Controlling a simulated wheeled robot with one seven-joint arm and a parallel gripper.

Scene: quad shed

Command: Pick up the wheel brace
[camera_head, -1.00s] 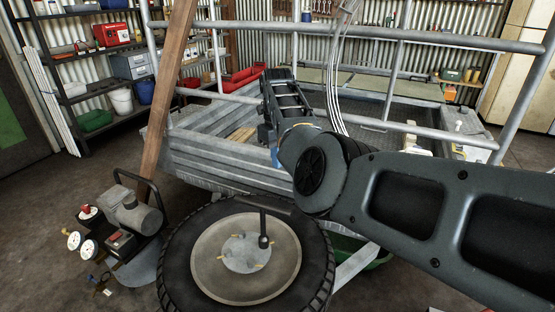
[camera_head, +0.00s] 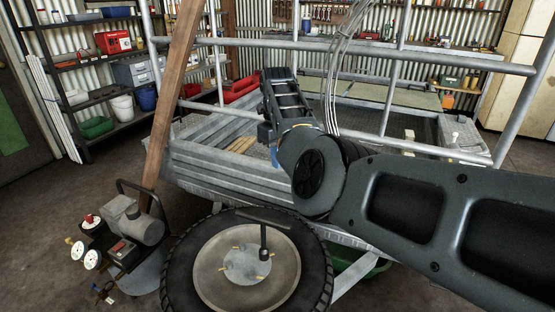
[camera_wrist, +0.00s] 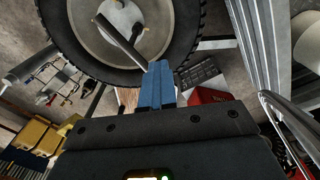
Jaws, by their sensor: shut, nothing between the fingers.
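The wheel brace (camera_head: 263,237) is a dark L-shaped bar. Its socket end stands on the hub of a wheel (camera_head: 208,270) lying at the front, and its handle runs level above the hub. In the wrist view the brace (camera_wrist: 122,42) crosses the wheel's upper middle, its handle end close to my fingertips. My gripper (camera_wrist: 160,68) has blue fingers, shut together and empty. They appear just below the brace's end in that picture; I cannot tell the gap in depth. In the head view only a sliver of blue shows beside my arm.
A metal trailer (camera_head: 215,170) with tube rails stands behind the wheel. A wooden post (camera_head: 172,95) leans against it. A small compressor (camera_head: 128,225) with gauges sits left of the wheel. Shelves (camera_head: 92,60) line the back wall. The floor at far left is clear.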

